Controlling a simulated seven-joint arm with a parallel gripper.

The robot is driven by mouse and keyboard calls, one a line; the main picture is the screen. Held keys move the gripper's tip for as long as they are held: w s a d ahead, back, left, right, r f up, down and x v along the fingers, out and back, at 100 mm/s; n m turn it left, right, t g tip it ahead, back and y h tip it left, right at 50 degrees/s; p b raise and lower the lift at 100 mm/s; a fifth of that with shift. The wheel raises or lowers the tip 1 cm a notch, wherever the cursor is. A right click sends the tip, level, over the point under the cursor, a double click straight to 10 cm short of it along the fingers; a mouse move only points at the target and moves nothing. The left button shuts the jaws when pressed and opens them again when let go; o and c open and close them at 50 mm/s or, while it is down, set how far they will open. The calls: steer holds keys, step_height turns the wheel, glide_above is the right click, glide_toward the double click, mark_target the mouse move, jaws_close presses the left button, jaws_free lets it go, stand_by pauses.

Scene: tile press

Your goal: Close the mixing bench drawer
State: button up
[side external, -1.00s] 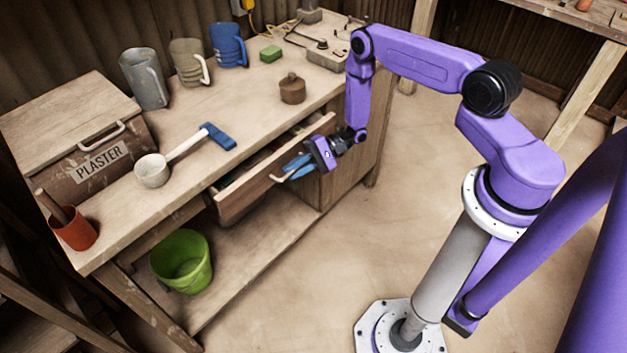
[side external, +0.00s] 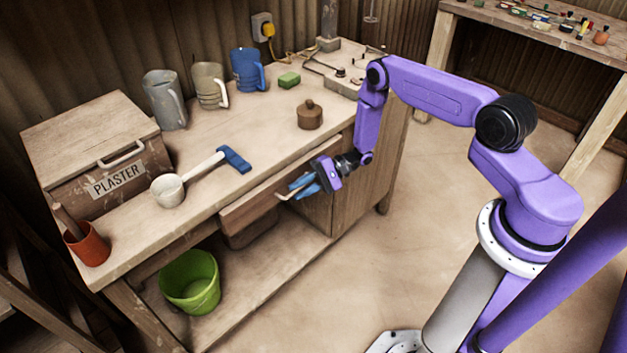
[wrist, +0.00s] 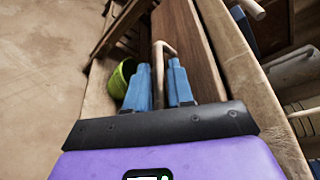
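The mixing bench drawer (side external: 250,207) shows a plain wooden front under the bench top's front edge. No opening into it shows, and its front looks flush or nearly flush with the bench. In the wrist view the drawer front (wrist: 188,50) runs along the bench edge. A pale bar handle (side external: 283,196) sticks out from it and also shows in the wrist view (wrist: 160,48). My gripper (side external: 303,187) is at the handle, its two blue fingers apart, one on each side of the bar. Narrow gaps seem to show beside the bar in the wrist view (wrist: 159,88).
A green bucket (side external: 190,282) stands on the lower shelf. Open floor lies in front.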

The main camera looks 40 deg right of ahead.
steer(key=v, duration=1.7)
steer(key=shift+d+f, duration=0.1)
steer(key=shift+d, duration=0.05)
